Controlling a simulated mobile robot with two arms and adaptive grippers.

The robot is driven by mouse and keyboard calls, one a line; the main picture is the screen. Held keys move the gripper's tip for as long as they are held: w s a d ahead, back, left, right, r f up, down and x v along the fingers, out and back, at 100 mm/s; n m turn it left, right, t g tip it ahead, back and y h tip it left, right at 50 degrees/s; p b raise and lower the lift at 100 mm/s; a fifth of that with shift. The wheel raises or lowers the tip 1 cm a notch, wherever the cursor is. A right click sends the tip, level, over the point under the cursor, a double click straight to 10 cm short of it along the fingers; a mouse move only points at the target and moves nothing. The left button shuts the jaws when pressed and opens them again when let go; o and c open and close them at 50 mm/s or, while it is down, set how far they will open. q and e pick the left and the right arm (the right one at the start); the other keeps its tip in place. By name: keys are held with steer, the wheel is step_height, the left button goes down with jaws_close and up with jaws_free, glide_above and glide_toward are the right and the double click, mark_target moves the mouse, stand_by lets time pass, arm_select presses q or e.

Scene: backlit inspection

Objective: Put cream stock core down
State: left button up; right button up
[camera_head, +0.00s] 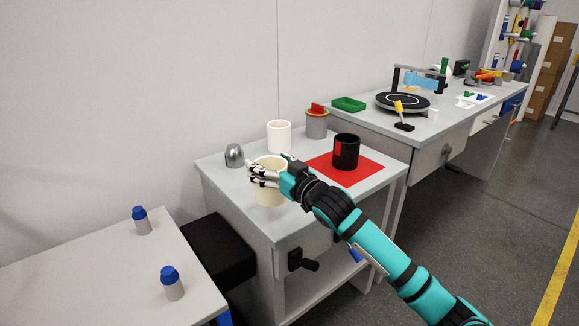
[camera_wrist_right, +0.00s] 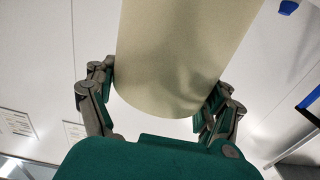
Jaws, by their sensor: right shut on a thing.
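The cream stock core (camera_head: 271,194) is a pale cylinder over the left front part of the small grey table (camera_head: 309,208). My right gripper (camera_head: 262,174) is shut on it, fingers on either side. In the right wrist view the cream core (camera_wrist_right: 185,50) fills the top middle between the two fingers of my right gripper (camera_wrist_right: 160,95). I cannot tell whether its base touches the tabletop. My left gripper is not in view.
A white cylinder (camera_head: 279,135), a silver domed piece (camera_head: 234,155) and a grey container with red contents (camera_head: 317,124) stand behind. A black and red cylinder (camera_head: 346,153) stands on a red mat (camera_head: 325,170). Two blue-capped bottles (camera_head: 141,221) (camera_head: 172,284) stand on the left table (camera_head: 90,270).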

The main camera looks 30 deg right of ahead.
steer(key=w+d+f, duration=0.1)
steer(key=d, duration=0.1)
steer(key=w+d+f+b, duration=0.1)
steer(key=w+d+f, duration=0.1)
steer(key=d, duration=0.1)
steer(key=w+d+f+b, duration=0.1)
steer(key=w+d, duration=0.1)
steer(key=d, duration=0.1)
steer(key=shift+d+f, duration=0.15)
steer(key=shift+f, duration=0.15)
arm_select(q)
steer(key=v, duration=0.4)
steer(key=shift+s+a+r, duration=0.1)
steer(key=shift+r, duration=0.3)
arm_select(e)
steer(key=o, duration=1.1)
steer(key=shift+o, duration=0.2)
